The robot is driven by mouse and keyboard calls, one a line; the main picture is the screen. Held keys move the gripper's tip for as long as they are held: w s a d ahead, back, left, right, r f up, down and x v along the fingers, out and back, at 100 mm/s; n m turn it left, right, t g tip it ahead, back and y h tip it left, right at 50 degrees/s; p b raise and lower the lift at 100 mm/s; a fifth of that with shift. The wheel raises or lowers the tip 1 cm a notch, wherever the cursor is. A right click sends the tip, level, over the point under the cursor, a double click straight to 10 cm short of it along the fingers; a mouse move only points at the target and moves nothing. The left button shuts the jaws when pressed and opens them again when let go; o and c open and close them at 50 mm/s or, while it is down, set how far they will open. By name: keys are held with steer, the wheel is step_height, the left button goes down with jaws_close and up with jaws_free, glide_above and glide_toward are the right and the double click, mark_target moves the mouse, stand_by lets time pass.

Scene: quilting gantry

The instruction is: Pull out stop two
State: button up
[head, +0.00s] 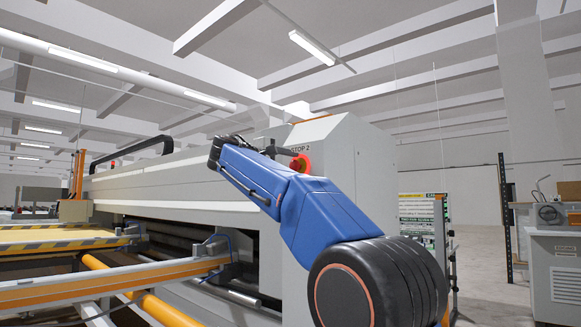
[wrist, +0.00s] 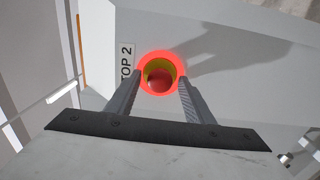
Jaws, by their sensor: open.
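Stop two is a red round mushroom button (head: 300,163) on the grey end housing of the machine, under a label reading "STOP 2" in the head view. In the wrist view the button (wrist: 160,78) faces me, with a bright red outer ring, a yellow-green inner band and a darker red centre. The "TOP 2" part of its label (wrist: 127,64) shows to its left. My gripper (wrist: 161,80) is open, with one finger at each side of the button's lower part. I cannot tell whether the fingers touch it. In the head view my blue arm partly hides the gripper.
The long grey quilting machine (head: 180,185) runs to the left, with orange-striped rails (head: 130,282) in front of it. A grey cabinet (head: 553,265) stands at the right. Open floor (head: 480,255) lies between the machine and the cabinet.

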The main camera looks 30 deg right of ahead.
steer(key=c, duration=1.1)
steer(key=shift+v, duration=0.85)
steer(key=shift+c, duration=0.2)
steer(key=shift+f, duration=0.1)
steer(key=o, duration=1.1)
steer(key=shift+a, duration=0.1)
steer(key=shift+o, duration=0.2)
steer(key=v, duration=1.7)
steer(key=shift+a, duration=0.2)
steer(key=shift+s, duration=0.1)
